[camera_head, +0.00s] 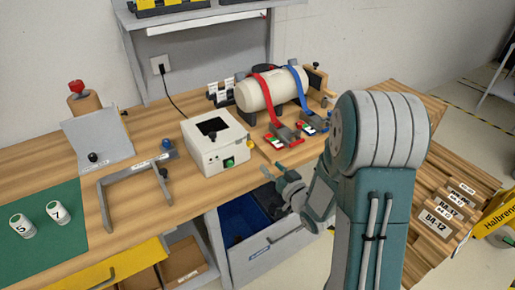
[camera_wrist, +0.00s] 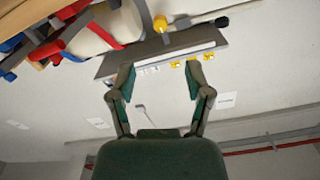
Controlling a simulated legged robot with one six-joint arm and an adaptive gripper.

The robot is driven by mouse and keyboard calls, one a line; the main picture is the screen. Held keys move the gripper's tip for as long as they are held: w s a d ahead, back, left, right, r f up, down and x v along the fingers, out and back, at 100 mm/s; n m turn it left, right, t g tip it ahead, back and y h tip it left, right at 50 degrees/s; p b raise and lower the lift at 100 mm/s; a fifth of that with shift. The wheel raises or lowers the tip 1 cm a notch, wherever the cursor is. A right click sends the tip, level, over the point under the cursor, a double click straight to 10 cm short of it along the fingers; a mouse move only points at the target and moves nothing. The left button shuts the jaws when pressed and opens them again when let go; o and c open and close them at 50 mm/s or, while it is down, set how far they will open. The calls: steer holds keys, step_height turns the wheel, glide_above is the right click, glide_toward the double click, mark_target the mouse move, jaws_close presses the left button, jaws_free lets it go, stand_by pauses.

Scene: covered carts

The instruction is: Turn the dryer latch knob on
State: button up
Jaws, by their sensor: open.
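A white box (camera_head: 215,143) with a dark opening on top stands mid-bench; it may be the dryer. It has a green switch (camera_head: 229,162) and a small dark knob on its front, and a yellow knob (camera_head: 250,144) at its right edge. I cannot tell which part is the latch knob or how it is turned. My gripper (camera_head: 284,180) is in front of the bench edge, to the right of and below the box, apart from it. In the wrist view my gripper (camera_wrist: 160,80) is open, with nothing between its fingers.
A cream tank (camera_head: 270,90) with red and blue straps lies behind my gripper. A grey bracket frame (camera_head: 122,185) and a tilted grey panel (camera_head: 97,137) stand left of the box. An open blue-lined drawer (camera_head: 275,252) is below my gripper. A green mat (camera_head: 45,240) lies left.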

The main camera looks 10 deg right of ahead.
mark_target(252, 146)
steer(key=x, duration=1)
steer(key=shift+w+a, duration=0.1)
steer(key=shift+w, duration=0.3)
jaws_close()
